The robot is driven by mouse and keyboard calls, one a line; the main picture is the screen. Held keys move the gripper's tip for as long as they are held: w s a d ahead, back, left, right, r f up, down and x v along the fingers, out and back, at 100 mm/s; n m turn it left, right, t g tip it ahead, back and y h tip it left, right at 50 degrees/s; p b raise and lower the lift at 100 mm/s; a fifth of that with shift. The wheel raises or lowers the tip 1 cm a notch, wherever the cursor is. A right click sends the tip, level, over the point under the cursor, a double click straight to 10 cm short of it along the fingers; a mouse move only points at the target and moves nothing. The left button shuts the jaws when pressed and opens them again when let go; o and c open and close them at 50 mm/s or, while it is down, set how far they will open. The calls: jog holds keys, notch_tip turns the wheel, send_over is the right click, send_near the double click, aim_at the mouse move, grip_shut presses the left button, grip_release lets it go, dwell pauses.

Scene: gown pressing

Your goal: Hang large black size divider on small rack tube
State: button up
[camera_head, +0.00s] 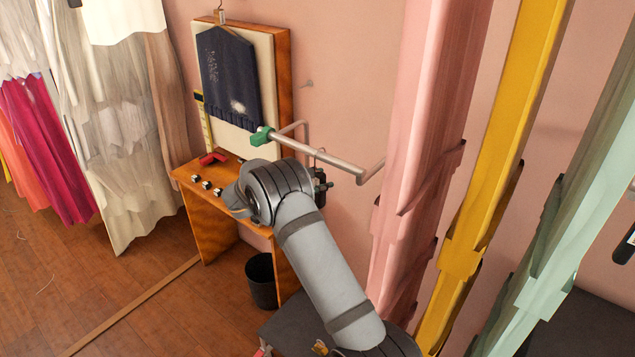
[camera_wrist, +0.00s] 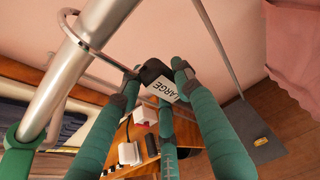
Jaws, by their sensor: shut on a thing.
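The large black size divider (camera_wrist: 164,90) shows in the wrist view, with a white label reading "LARGE" and a metal wire hook. My gripper (camera_wrist: 158,78) has green fingers closed around its black body. The hook curves across the grey small rack tube (camera_wrist: 68,62), which also shows in the head view (camera_head: 320,156). The hook appears to be around the tube; I cannot tell whether it rests on it.
A green piece (camera_head: 262,136) sits at the tube's left end. Behind it a dark garment (camera_head: 228,75) hangs on a padded board. A wooden table (camera_head: 191,178) with small white blocks and a red item stands below. Long pink and yellow hangings (camera_head: 425,110) are close on the right.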

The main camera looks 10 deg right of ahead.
jog(key=shift+f, duration=0.25)
jog(key=o, duration=1.3)
jog(key=shift+o, duration=0.2)
jog(key=v, duration=0.3)
jog(key=v, duration=1.2)
